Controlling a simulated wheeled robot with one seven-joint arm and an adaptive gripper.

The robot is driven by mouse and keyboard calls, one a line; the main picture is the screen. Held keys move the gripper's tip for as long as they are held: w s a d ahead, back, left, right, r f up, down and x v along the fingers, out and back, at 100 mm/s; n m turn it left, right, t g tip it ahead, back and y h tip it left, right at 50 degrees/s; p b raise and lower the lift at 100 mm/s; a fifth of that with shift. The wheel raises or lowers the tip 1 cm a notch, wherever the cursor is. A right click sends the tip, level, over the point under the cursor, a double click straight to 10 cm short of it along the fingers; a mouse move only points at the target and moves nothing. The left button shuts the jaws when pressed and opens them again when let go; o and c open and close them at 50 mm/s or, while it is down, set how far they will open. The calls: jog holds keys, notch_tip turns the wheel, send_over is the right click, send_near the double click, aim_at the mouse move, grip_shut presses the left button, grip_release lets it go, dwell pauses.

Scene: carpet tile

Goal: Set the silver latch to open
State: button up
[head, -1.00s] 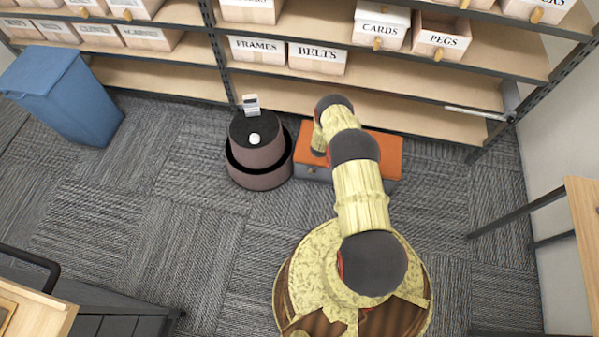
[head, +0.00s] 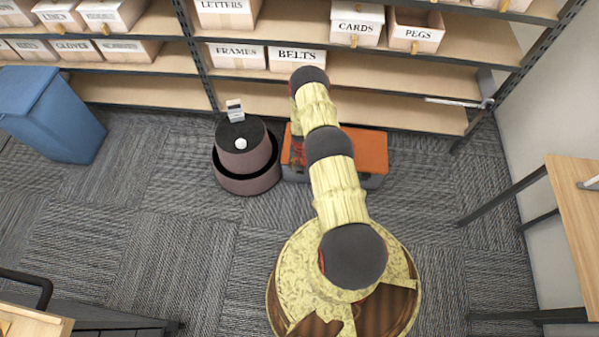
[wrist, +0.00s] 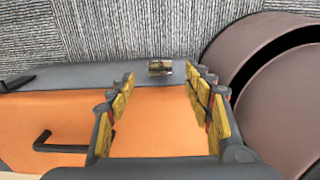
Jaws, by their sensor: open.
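An orange box with a grey rim (head: 370,152) sits on the carpet in front of the shelves, partly covered by my arm in the head view. In the wrist view its orange lid (wrist: 150,120) fills the lower middle, with a dark handle at left. A small silver latch (wrist: 160,68) lies on the grey rim, between and just beyond my fingertips. My gripper (wrist: 160,78) is open and empty above the box, its fingers on either side of the latch's line. I cannot tell the latch's setting. My arm hides the latch in the head view.
A brown round two-tier bin or stand (head: 248,168) is close beside the box at left; its curved side also shows in the wrist view (wrist: 262,85). Shelves (head: 440,112) with labelled boxes stand behind. A blue bin (head: 55,115) is at far left. Carpet in front is clear.

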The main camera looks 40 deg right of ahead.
aim_at(300, 173)
notch_tip(300, 173, down, 6)
jog(key=shift+r+b, duration=0.15)
jog(key=shift+b, duration=0.85)
jog(key=c, duration=0.3)
grip_shut()
